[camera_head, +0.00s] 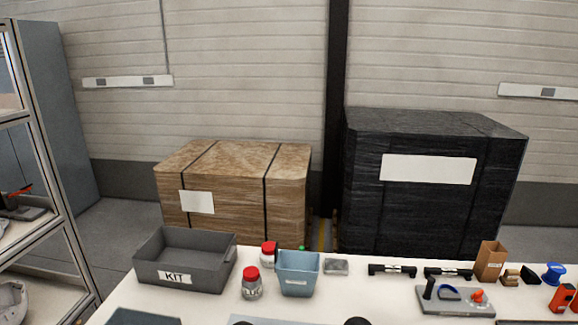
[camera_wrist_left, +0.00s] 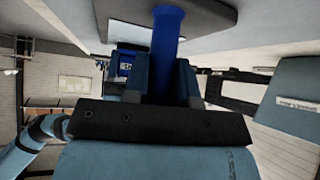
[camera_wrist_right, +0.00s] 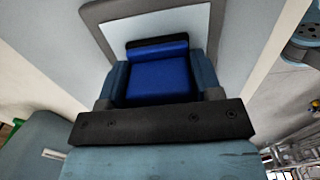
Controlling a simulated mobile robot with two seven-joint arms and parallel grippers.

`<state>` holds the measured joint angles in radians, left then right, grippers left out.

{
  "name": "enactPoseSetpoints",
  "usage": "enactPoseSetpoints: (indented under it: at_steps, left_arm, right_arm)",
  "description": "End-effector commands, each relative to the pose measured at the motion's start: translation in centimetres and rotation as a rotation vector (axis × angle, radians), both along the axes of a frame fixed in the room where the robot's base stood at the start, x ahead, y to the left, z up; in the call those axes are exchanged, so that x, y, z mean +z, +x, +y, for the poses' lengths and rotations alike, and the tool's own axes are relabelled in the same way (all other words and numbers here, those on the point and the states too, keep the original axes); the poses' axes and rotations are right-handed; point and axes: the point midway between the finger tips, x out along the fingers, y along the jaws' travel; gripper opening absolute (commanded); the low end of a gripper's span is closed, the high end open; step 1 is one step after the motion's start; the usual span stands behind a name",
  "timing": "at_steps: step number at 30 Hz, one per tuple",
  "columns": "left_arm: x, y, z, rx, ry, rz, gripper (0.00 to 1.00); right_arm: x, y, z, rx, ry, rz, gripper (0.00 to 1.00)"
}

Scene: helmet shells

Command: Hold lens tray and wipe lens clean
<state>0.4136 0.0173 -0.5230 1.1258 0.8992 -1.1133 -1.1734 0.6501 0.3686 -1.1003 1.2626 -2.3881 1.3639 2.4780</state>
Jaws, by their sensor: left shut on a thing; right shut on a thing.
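In the left wrist view my left gripper (camera_wrist_left: 170,68) is shut on a blue upright handle (camera_wrist_left: 168,30), which meets the underside or edge of a grey tray-like plate (camera_wrist_left: 120,20). In the right wrist view my right gripper (camera_wrist_right: 160,70) is shut on a blue block (camera_wrist_right: 155,75) with a dark edge, probably the wiper. The block lies in front of a pale panel with a grey border (camera_wrist_right: 105,12), likely the lens tray; I cannot tell whether they touch. In the head view a grey-blue sheet (camera_head: 290,321) shows at the bottom edge, mostly cut off. Neither gripper can be made out there.
On the white table (camera_head: 210,305) stand a grey KIT bin (camera_head: 185,275), a red-capped jar (camera_head: 252,284), another red-capped jar (camera_head: 268,253) and a blue bin (camera_head: 298,274). A grey fixture (camera_head: 455,303) and a brown box (camera_head: 490,260) are at right. Wrapped pallets stand behind.

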Motion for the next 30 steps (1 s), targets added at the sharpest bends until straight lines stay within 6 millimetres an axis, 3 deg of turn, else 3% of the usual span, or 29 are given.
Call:
enactPoseSetpoints:
  at_steps: [22, 30]
  left_arm:
    - [0.1, 0.0, -0.1, -0.001, -0.002, -0.002, 0.00]
    - [0.1, 0.0, -0.1, -0.002, -0.002, -0.001, 0.00]
  right_arm:
    - [0.0, 0.6, 5.5, 0.003, 0.002, 0.001, 0.40]
    - [-0.1, 0.7, 6.4, 0.002, 0.001, 0.001, 0.40]
